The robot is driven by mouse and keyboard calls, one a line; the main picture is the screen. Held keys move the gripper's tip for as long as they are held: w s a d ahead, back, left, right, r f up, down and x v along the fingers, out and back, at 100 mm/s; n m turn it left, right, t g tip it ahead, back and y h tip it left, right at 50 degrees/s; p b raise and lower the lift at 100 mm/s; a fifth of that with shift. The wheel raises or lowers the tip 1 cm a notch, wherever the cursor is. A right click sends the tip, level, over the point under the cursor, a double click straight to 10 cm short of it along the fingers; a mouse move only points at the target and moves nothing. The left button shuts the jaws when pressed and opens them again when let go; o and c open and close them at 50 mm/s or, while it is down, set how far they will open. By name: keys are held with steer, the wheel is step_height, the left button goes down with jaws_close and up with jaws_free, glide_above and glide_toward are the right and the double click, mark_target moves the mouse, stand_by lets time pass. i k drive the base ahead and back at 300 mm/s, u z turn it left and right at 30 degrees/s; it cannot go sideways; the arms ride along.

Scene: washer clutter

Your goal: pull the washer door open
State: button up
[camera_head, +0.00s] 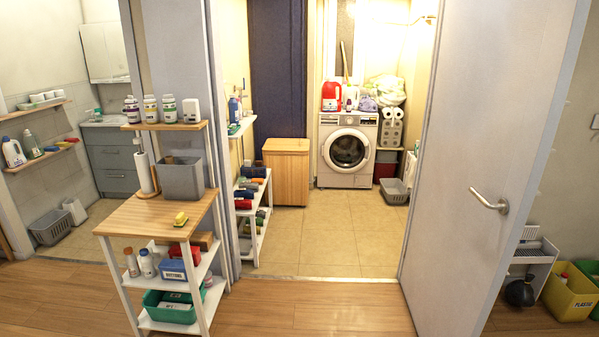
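The white front-loading washer (346,172) stands at the back of the small tiled room, seen through the doorway. Its round door (346,149), with a light ring and dark glass, appears shut on the washer's front. A handle on the washer door is too small to make out. My gripper is not in view.
The open white room door (486,150) stands at the right of the doorway. A wooden cabinet (287,170) and a white shoe rack (254,213) line the left side. A grey basket (394,191) sits right of the washer. The tiled floor (325,235) between is clear. A wooden-topped cart (157,218) stands left, outside.

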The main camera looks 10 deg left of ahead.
mark_target(327, 149)
steer(key=u, duration=0.15)
steer(key=i, duration=4.5)
steer(key=z, duration=0.05)
